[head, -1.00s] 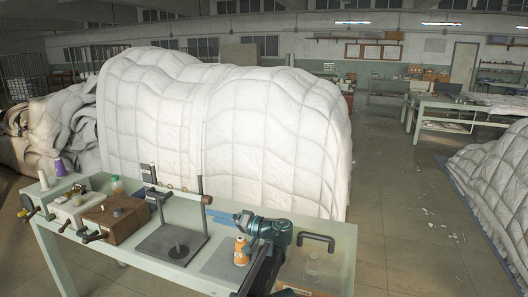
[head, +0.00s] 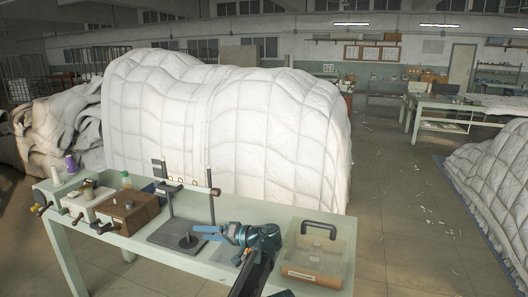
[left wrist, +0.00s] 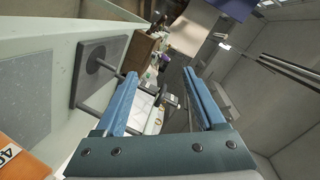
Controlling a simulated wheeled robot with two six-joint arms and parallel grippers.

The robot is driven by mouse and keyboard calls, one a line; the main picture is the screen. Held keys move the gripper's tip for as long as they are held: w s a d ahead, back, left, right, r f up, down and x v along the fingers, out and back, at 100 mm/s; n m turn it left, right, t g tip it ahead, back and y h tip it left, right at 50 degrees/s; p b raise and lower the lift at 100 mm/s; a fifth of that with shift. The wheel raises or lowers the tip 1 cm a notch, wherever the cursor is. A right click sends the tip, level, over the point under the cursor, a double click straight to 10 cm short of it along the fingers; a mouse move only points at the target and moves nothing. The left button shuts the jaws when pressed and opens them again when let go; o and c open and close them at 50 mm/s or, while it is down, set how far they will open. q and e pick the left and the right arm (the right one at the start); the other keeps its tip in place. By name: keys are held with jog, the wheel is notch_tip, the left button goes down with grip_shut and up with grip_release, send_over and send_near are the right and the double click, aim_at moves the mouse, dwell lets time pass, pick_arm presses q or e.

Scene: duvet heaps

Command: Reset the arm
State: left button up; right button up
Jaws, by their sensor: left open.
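My left gripper (head: 204,233) is above the right half of the pale green workbench (head: 120,245), its blue fingers pointing left. In the left wrist view its two fingers (left wrist: 163,92) are spread apart with nothing held between them. In the head view the fingertips overlap the dark base plate (head: 165,240) of a rod stand; the left wrist view shows that plate (left wrist: 92,58) farther off. I cannot tell the exact gap. My right gripper is not in view.
A clear box (head: 325,262) with a dark handle stands right of my arm. A wooden box (head: 128,213) and thread spools are on the bench's left. An orange labelled object (left wrist: 25,155) is near the gripper. Large white duvet heaps (head: 255,120) rise behind; floor at right is open.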

pick_arm(q)
jog(key=s+a+f+m+g+h, duration=0.1)
jog(key=s+f+g+h, duration=0.1)
jog(key=s+f+h, duration=0.55)
jog(key=s+a+f+m+g+h, duration=0.15)
jog(key=s+f+h, duration=0.25)
jog(key=s+f, duration=0.65)
jog(key=s+d+m+g+h, duration=0.2)
jog(key=s+d+m+h, duration=0.15)
jog(key=s+d, duration=1.05)
notch_tip(320, 180, up, 13)
jog(key=w+d+y+p, duration=0.1)
jog(key=p, duration=1.2)
jog(key=shift+w, duration=0.2)
